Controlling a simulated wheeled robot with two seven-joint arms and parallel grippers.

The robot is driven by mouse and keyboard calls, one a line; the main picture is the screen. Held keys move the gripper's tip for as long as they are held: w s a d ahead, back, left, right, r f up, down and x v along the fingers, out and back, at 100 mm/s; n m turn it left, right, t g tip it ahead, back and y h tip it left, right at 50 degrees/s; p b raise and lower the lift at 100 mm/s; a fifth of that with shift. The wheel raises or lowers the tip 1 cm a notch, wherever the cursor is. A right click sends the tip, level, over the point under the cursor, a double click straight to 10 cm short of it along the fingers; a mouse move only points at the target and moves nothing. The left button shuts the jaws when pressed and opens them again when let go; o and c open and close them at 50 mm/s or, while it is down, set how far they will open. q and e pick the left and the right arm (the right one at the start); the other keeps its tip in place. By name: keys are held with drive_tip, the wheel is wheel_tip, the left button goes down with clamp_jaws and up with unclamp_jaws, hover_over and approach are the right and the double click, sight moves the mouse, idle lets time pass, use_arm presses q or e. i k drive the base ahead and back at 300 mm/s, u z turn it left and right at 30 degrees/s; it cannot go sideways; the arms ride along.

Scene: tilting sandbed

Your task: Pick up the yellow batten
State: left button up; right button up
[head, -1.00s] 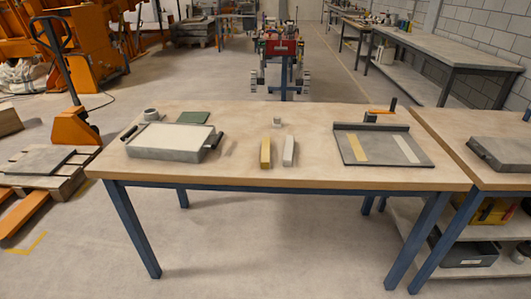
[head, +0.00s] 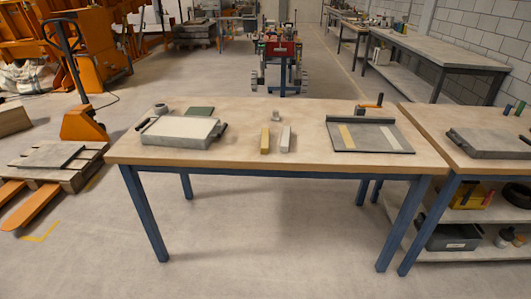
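The yellow batten (head: 265,140) lies on the wooden table (head: 250,175), near the middle of its top. A white batten (head: 286,139) lies just to its right, apart from it and roughly parallel. Neither of my grippers shows in the head view, and nothing touches the yellow batten.
Left of the battens is a grey sandbed tray (head: 178,131) with a pale top. Right is a dark board (head: 370,137) with a yellow and a white strip. A small grey piece (head: 276,117) sits behind the battens. The table front is clear.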

sight(264, 147)
drive_tip(key=u, duration=1.35)
drive_tip(key=i, duration=1.3)
drive_tip(key=z, duration=0.65)
drive_tip(key=i, duration=0.9)
drive_tip(key=z, duration=1)
